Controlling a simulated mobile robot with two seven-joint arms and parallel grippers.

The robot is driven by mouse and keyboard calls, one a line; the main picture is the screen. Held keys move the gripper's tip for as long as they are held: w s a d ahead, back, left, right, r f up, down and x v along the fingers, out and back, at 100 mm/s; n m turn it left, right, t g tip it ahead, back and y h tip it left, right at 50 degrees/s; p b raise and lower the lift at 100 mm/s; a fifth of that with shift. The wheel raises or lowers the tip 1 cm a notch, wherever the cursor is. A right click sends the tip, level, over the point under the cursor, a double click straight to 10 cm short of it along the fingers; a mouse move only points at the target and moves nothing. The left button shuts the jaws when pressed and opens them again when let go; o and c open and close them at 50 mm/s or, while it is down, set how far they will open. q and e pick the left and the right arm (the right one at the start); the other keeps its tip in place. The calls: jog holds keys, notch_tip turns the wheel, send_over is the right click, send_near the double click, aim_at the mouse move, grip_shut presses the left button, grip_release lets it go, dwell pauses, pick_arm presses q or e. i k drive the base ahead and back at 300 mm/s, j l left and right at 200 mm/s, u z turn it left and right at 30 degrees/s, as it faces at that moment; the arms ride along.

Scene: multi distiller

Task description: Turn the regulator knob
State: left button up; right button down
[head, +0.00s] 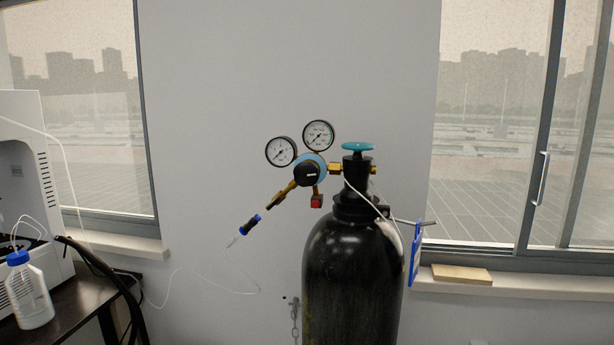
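The regulator knob (308,174) is black and round with a light mark on its face. It sits in front of a light blue ring on the brass regulator (298,187). Two round white gauges, a left one (281,152) and a right one (319,135), stand above it. The regulator is fixed to the left side of the neck of a tall black gas cylinder (352,275), which has a teal valve handwheel (358,147) on top. Neither of my grippers shows in the head view. Nothing covers the knob.
A thin clear tube runs from the blue-and-black hose fitting (242,228) down to the left. A dark table (85,298) with a blue-capped bottle (30,290) and a white machine is at left. A wooden block (461,274) lies on the right sill. Space before the regulator looks clear.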

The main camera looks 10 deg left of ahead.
aim_at(306, 174)
jog(key=k+l, duration=0.1)
jog(key=l, duration=0.3)
jog(key=k+l+u, duration=0.15)
jog(key=l, duration=0.65)
jog(key=i+l+u, duration=0.1)
jog(key=l, duration=0.2)
